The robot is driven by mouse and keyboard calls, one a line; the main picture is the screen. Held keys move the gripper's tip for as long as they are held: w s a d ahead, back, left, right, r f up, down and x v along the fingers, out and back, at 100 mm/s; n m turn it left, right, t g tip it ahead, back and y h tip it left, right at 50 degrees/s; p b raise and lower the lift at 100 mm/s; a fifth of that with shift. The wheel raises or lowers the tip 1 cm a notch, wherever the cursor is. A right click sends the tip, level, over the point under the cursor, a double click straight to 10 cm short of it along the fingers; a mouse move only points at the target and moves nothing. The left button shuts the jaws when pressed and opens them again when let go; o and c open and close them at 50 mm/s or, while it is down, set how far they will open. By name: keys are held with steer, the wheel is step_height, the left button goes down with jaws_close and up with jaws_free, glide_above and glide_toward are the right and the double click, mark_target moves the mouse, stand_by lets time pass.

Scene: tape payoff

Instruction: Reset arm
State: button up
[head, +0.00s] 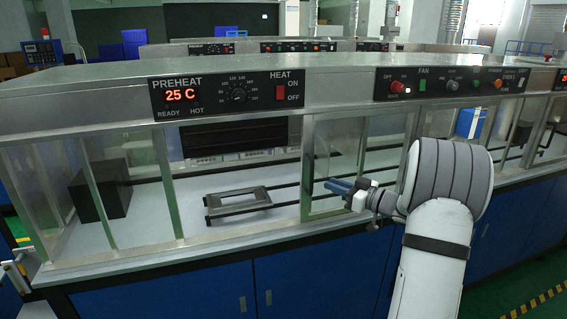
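My arm rises from the lower right, a white link with a grey padded joint in front of the machine. My gripper (338,186) is at its end, pointing left, with blue fingertips at a glass door panel of the long glass-fronted machine (330,90). I cannot tell whether the fingertips touch the glass. The fingers are small and seen from the side, so their opening does not show. No object shows in them.
Inside the machine, a metal frame (238,202) rests on rails, and a dark box (100,190) stands at left. The preheat panel (226,93) reads 25 C. Blue cabinets (310,275) are below. A yellow-black floor stripe (535,303) lies at lower right.

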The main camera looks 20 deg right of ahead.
steer(key=shift+w+r, duration=0.1)
steer(key=s+a+r+m+h, duration=0.35)
steer(key=r+m+h, duration=0.2)
steer(key=h, duration=0.65)
steer(key=s+a+f+g, duration=0.3)
steer(key=s+a+g, duration=0.1)
steer(key=s, duration=0.6)
steer(key=s+a+f+m+g, duration=0.1)
steer(key=s+a+f+g, duration=0.2)
steer(key=s+a, duration=0.3)
steer(key=s+a+f+m+g+y, duration=0.1)
steer(key=s+a+f+g, duration=0.2)
steer(key=s, duration=1.1)
steer(key=shift+a+f+g, duration=0.4)
steer(key=shift+a+g, duration=0.5)
steer(key=shift+a, duration=0.35)
